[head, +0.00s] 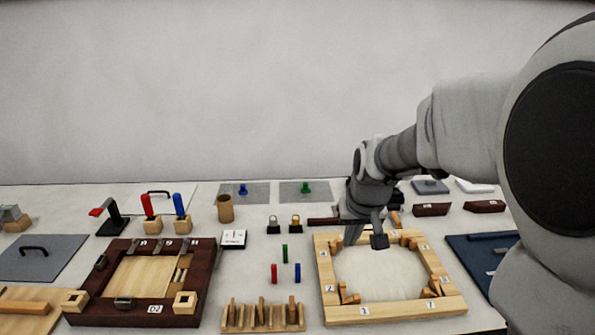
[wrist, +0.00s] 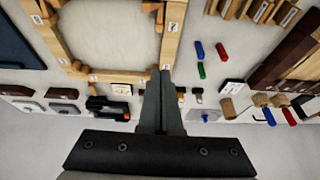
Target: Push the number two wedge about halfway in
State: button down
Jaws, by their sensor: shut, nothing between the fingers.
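A pale wooden frame (head: 395,311) lies on the table around a whitish panel (head: 380,275). Its rails carry small number labels. The label that looks like 2 (head: 329,288) is on the left rail towards the near corner. Two small wooden wedges sit inside that corner; the one beside this label (head: 343,290) appears to be the number two wedge. How deep it sits is too small to tell. My gripper (head: 379,241) is shut and empty, above the frame's far side and apart from that wedge. In the wrist view its dark fingers (wrist: 165,78) overlap a frame corner.
A dark frame (head: 130,313) stands at the left, with a wooden rack (head: 262,318) between the frames. A dark blue board (head: 483,262) lies at the right. My arm covers the right side.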

send_over(342, 288)
jog(key=w, duration=0.3)
notch_tip(342, 288, down, 6)
jog(key=x, duration=0.3)
jog(key=b+x, duration=0.1)
jog(key=x, duration=0.5)
jog(key=shift+s+d+f+b, duration=0.1)
jog(key=shift+d+b, duration=0.2)
jog(key=shift+b, duration=0.05)
jog(key=shift+s+f, duration=0.1)
jog(key=shift+f, duration=0.25)
jog(key=shift+s+r, duration=0.15)
jog(key=shift+s, duration=1.6)
